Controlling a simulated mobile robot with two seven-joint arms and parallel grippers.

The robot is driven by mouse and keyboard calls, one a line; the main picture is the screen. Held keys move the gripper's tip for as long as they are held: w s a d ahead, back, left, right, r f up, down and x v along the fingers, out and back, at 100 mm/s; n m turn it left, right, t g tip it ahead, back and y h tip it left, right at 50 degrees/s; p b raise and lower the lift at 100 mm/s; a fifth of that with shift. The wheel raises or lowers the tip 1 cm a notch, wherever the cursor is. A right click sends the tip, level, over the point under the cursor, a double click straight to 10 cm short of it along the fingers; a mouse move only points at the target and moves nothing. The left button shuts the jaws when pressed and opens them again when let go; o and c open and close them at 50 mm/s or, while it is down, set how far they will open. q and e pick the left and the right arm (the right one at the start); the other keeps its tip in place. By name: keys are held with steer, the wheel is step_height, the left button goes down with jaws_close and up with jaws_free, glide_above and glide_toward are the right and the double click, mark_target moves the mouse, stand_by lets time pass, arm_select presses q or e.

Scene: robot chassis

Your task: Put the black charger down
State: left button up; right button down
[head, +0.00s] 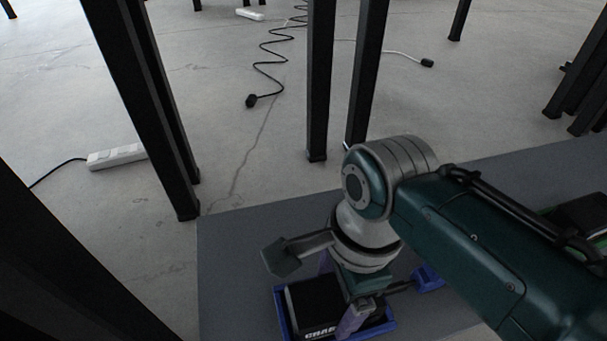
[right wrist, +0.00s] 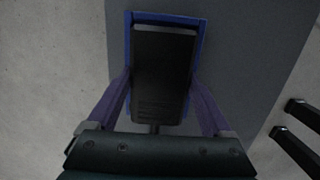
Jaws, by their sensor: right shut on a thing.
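The black charger (head: 314,301) is a dark box with white lettering on its side, low in the head view. It also shows in the right wrist view (right wrist: 164,75), upright in the picture between the fingers. My right gripper (head: 341,292) has purple fingers, one on each side of the charger, and is shut on it. A blue tray (head: 282,318) surrounds the charger; its blue rim also shows in the right wrist view (right wrist: 128,35). I cannot tell whether the charger touches the tray's bottom. My left gripper is not in view.
The tray is over a grey surface (head: 232,265). A second blue piece (head: 428,279) lies right of the gripper. Dark legs (head: 321,80) stand beyond the surface. White power strips (head: 117,156) and black cables lie on the floor. A dark item (head: 585,213) sits at the right edge.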

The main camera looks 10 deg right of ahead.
steer(key=shift+r, duration=0.15)
steer(key=shift+w+f, duration=0.1)
steer(key=shift+f, duration=0.15)
jaws_free()
step_height(320, 180, up, 12)
steer(key=d+p, duration=0.1)
steer(key=p, duration=1)
steer(key=s+d+r+n+t, duration=0.1)
steer(key=s+d+r+n, duration=0.3)
steer(key=n, duration=0.5)
steer(key=s+d+r+n+t+h, duration=0.1)
steer(key=s+d+r+n+t, duration=0.1)
steer(key=s+d+r+n, duration=0.2)
steer(key=s+r+n, duration=0.3)
steer(key=s+n, duration=0.1)
steer(key=n, duration=0.2)
steer(key=shift+s+d+n+t, duration=0.15)
steer(key=shift+n+t, duration=0.15)
steer(key=shift+r, duration=0.15)
